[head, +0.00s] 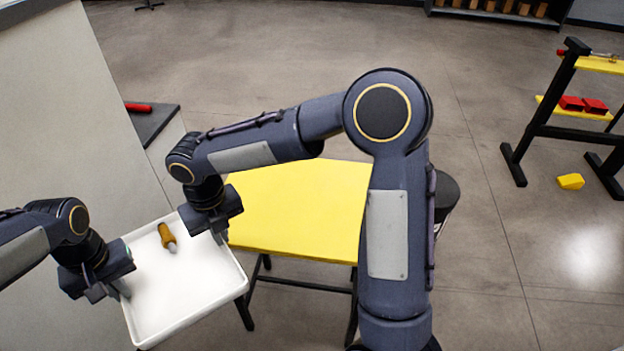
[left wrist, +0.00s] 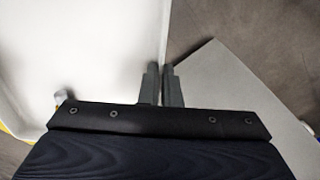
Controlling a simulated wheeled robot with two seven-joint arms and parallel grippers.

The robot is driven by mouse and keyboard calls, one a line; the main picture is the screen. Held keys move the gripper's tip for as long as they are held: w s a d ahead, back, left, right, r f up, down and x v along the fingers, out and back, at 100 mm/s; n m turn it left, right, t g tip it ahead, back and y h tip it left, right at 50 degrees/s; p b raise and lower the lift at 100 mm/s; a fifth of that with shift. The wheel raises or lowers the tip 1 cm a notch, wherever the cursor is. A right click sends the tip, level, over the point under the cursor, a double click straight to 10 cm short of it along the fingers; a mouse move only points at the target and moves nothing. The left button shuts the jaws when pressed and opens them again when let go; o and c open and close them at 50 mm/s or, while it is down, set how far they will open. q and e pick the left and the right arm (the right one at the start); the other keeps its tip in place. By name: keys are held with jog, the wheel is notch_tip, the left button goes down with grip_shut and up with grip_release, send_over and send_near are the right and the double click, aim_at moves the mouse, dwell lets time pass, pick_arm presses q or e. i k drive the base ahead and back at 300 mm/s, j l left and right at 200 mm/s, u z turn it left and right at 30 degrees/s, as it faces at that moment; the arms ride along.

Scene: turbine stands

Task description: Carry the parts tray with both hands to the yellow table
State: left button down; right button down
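The white parts tray (head: 184,322) is at lower left in the head view, beside the left end of the yellow table (head: 300,208). An orange-handled piece with a grey end (head: 168,237) lies in it. My left gripper (head: 121,290) is shut on the tray's left rim. The left wrist view shows the tray wall (left wrist: 163,40) between its two close fingers (left wrist: 161,84).
A pale panel or counter (head: 60,110) stands at the left, with a dark surface carrying a red item (head: 138,107) behind it. A dark stool (head: 446,190) stands right of the table. A black stand (head: 560,105) with yellow shelves and a yellow block (head: 570,181) are at right. The floor between is clear.

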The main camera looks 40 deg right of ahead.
aim_at(302, 198)
jog(key=i+l+z, duration=0.1)
jog(key=i+z, duration=0.15)
jog(key=z, duration=0.25)
jog(key=i+z, duration=0.3)
jog(key=z, duration=0.2)
jog(key=i+j+z, duration=0.2)
jog(key=z, duration=0.3)
jog(key=i, duration=0.05)
